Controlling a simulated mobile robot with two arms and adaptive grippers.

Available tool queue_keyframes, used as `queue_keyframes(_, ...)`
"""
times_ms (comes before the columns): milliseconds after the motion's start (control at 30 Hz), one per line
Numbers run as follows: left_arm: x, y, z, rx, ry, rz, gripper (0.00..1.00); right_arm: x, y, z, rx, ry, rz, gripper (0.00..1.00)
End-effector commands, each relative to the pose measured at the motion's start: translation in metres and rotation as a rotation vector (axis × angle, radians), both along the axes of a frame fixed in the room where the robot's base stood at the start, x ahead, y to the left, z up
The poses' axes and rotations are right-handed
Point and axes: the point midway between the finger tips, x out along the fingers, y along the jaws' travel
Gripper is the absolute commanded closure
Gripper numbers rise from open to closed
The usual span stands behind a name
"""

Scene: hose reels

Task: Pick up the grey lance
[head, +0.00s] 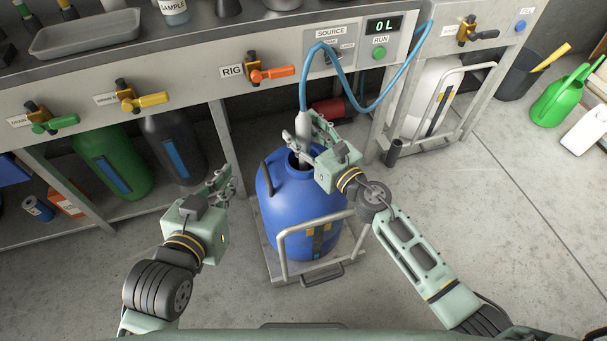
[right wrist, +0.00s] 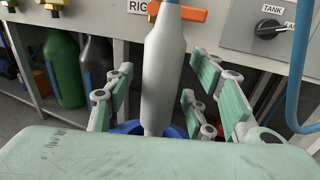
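The grey lance (head: 303,125) stands upright in the mouth of the blue drum (head: 285,195), with a blue hose (head: 303,85) at its top. Its lower end is hidden in the drum. My right gripper (head: 309,146) is at the lance just above the drum mouth. In the right wrist view the lance (right wrist: 163,75) stands between the fingers of the open right gripper (right wrist: 160,100), with gaps showing on both sides. My left gripper (head: 222,183) is left of the drum, holding nothing visible; its finger opening is unclear.
The drum stands on a trolley with a metal handle (head: 318,221). Behind is a bench with valves, including the orange RIG handle (head: 271,73), and a SOURCE panel (head: 331,48). Green (head: 112,160) and black (head: 172,145) containers stand below.

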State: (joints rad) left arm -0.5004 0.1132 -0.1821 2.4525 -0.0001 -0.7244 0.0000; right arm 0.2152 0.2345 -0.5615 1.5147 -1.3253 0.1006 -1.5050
Motion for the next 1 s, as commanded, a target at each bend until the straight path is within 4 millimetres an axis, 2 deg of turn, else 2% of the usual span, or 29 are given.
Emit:
queue_keyframes(67, 0.0000, 0.0000, -0.0001, 0.000, 0.000, 0.000, 1.00, -0.0002, -0.0003, 0.0000, 0.000, 0.000, 0.000, 0.56)
queue_keyframes(567, 0.0000, -0.0001, -0.0003, 0.000, 0.001, 0.000, 1.00, -0.0004, -0.0005, 0.0000, 0.000, 0.000, 0.000, 1.00)
queue_keyframes(1000, 0.0000, -0.0001, -0.0001, -0.001, 0.001, 0.000, 1.00, 0.0000, -0.0004, 0.0014, 0.001, -0.002, 0.000, 1.00)
